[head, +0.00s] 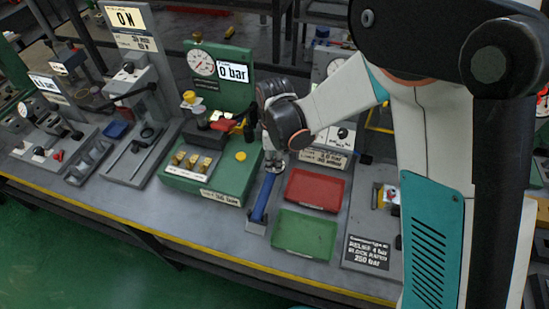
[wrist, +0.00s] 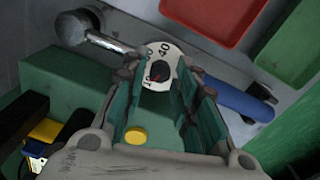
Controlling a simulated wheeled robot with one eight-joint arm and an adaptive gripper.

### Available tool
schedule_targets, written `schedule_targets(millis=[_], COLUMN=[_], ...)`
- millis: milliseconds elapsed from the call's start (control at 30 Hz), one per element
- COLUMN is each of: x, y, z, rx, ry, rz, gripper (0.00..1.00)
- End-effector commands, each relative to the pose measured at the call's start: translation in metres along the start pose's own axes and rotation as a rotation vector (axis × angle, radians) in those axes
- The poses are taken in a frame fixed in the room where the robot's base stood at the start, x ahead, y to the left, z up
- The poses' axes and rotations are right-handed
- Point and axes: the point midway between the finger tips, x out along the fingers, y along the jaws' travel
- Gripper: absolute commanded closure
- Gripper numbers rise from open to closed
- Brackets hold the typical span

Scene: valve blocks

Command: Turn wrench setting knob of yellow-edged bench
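The wrench lies on the yellow-edged bench (head: 180,233), its blue handle (head: 263,198) pointing toward the front edge. In the wrist view its blue handle (wrist: 235,98) runs off behind the right finger, and its silver shaft (wrist: 108,41) ends in a round head at upper left. Between them is the setting knob, a pale disc (wrist: 153,52) with a dark centre, a red mark and the number 40. My gripper (wrist: 160,72) is open, its green-padded fingers on either side of the disc's lower part in this view. I cannot tell whether they touch it. In the head view the arm hides the knob.
A red tray (head: 315,190) and a green tray (head: 304,234) lie right of the wrench. A green valve stand (head: 217,173) with a gauge and 0 bar display stands close on the left. More fixtures fill the bench's left end.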

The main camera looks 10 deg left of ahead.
Motion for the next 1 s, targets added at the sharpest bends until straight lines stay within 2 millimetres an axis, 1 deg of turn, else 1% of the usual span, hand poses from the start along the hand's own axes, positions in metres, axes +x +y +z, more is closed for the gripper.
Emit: schedule_targets(millis=[67,100,167,200,467,633,767,1000], x=[-0.0002,-0.0003,-0.0003,-0.0003,-0.0003,-0.0001,0.0002,0.0002], y=[0.0001,0.0001,0.0001,0.0001,0.0002,0.0003,0.0005,0.0007], z=[0.0000,0.0000,0.0000,0.0000,-0.0001,-0.0002,-0.0003,-0.0003], rx=[0.000,0.000,0.000,0.000,0.006,0.050,0.120,0.309], ry=[0.000,0.000,0.000,0.000,0.000,-0.001,-0.002,-0.006], rz=[0.000,0.000,0.000,0.000,0.000,0.000,0.000,0.000], gripper=[0.73,0.77,0.91,1.00,1.00,1.00,1.00,1.00])
